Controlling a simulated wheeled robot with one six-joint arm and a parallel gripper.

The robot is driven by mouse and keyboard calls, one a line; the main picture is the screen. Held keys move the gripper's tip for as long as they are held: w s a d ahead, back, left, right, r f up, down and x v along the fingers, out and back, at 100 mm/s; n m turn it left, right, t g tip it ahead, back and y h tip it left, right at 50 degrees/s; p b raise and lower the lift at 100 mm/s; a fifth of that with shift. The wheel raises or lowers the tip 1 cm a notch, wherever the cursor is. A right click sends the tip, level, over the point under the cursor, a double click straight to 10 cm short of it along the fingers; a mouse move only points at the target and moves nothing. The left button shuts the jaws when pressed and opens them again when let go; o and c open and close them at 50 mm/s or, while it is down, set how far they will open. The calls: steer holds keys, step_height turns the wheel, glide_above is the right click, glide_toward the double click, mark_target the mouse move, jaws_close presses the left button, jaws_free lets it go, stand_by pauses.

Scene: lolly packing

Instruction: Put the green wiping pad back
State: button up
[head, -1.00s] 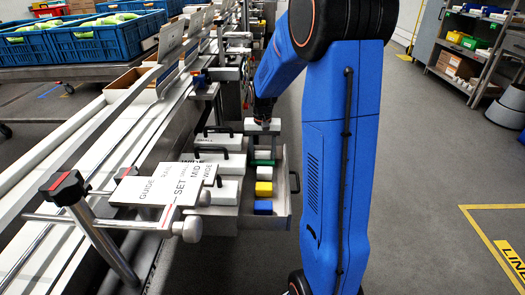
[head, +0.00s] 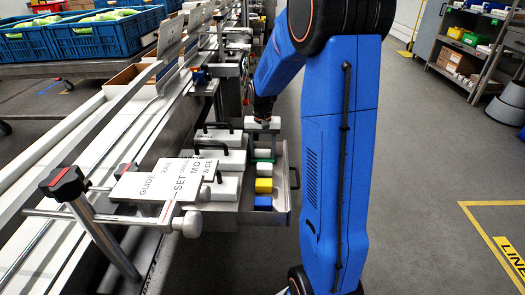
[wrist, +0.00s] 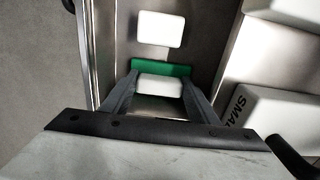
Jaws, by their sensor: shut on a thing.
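The green wiping pad (wrist: 160,68) shows in the wrist view as a green strip between and just beyond my fingertips, with a white block face (wrist: 160,84) on its near side. I cannot tell whether that white part belongs to the pad. My gripper (wrist: 160,80) is shut on the pad. In the head view, my gripper (head: 263,155) points down over the open drawer (head: 283,215), and the green (head: 262,159) shows low between its fingers. I cannot tell whether the pad touches the drawer floor.
The drawer holds a white block (head: 263,169), a yellow block (head: 264,185) and a blue block (head: 263,202) in a row. White handled pieces (head: 222,160) stand left of the row. The conveyor with a label plate (head: 180,180) runs along the left.

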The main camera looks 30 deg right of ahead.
mark_target(263, 151)
steer(key=shift+f, duration=0.15)
steer(key=o, duration=1)
step_height(263, 151, up, 17)
steer(key=shift+r, duration=0.2)
steer(key=s+a+r+n+t, duration=0.25)
steer(key=s+a, duration=0.75)
steer(key=s, duration=0.5)
steer(key=s+a+f+n, duration=0.1)
steer(key=s+a, duration=0.1)
steer(key=s, duration=0.3)
steer(key=s+a+f+n+t, duration=0.1)
steer(key=s+f+n, duration=0.1)
steer(key=s, duration=0.3)
steer(key=s+a+f+n+t, duration=0.1)
steer(key=s+a, duration=0.1)
steer(key=s, duration=0.3)
steer(key=shift+a+f, duration=0.2)
steer(key=shift+a, duration=0.15)
